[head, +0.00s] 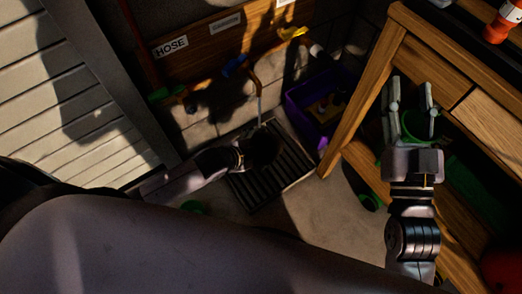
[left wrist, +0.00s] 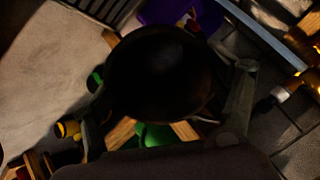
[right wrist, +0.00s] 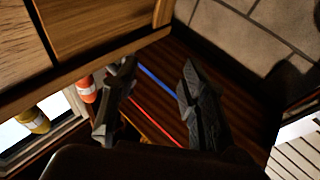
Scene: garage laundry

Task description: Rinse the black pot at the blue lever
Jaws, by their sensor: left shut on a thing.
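The black pot (head: 264,148) is held over the floor grate, below a spout on the wall pipe. My left gripper (head: 240,155) is shut on it, and the pot (left wrist: 160,72) fills the middle of the left wrist view between the fingers. The blue lever (head: 235,66) sits on the pipe, above and left of the pot. A thin pale streak, which looks like water, runs from the spout (head: 257,84) down toward the pot. The pot's inside is too dark to read. My right gripper (head: 411,92) is open and empty beside the wooden bench.
A green lever (head: 158,95) and a yellow lever (head: 293,33) are on the same pipe. The slatted grate (head: 285,176) lies under the pot. A purple crate (head: 298,108) stands right of it. The wooden bench (head: 350,120) bounds the right side.

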